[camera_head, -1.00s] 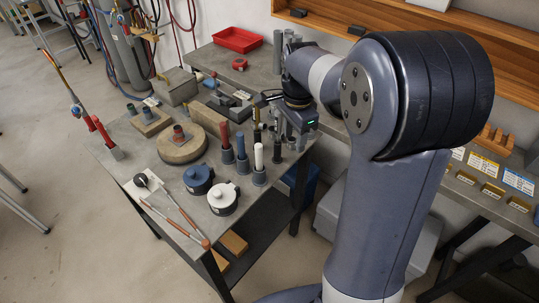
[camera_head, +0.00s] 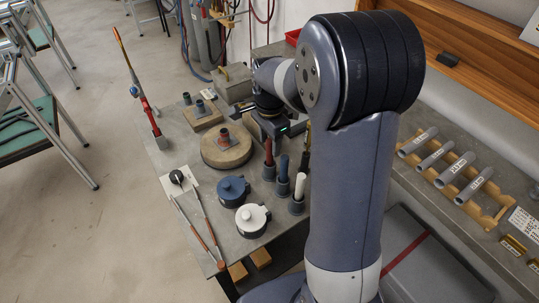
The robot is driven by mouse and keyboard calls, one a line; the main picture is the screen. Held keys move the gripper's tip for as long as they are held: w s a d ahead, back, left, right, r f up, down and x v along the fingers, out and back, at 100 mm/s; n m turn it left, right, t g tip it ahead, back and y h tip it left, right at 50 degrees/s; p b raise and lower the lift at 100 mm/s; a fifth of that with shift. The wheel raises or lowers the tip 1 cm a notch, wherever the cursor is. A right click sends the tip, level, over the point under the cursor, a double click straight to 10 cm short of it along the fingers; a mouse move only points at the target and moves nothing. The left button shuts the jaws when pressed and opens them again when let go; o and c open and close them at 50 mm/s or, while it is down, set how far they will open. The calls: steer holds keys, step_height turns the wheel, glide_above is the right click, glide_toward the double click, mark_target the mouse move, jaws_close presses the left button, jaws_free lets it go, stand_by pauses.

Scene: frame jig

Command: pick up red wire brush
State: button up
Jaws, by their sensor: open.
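The red wire brush (camera_head: 268,152) appears to be the red-handled tool standing upright in a dark cup (camera_head: 268,173) on the grey workbench (camera_head: 185,146). A blue-handled tool (camera_head: 283,168) and a white-handled tool (camera_head: 299,186) stand in similar cups beside it. My gripper (camera_head: 270,136) is open and appears just above the top of the red handle in the picture. Its fingers are small and hard to make out, so I cannot tell whether they touch or surround the handle. My arm hides the bench to the right.
A round wooden block (camera_head: 227,155) lies left of the cups. A blue-lidded pot (camera_head: 232,190) and a white-lidded pot (camera_head: 252,219) stand in front. A torch-like tool with a red grip (camera_head: 147,112) stands at the left edge. A second bench (camera_head: 455,228) is at the right.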

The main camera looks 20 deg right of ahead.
mark_target(270, 153)
steer(key=shift+w+f+p, duration=0.2)
steer(key=shift+f+p, duration=0.1)
steer(key=shift+f, duration=1.15)
steer(key=shift+w+f+p, duration=0.15)
steer(key=shift+f+p, duration=0.15)
steer(key=shift+f, duration=1.1)
steer(key=shift+c, duration=0.4)
jaws_close()
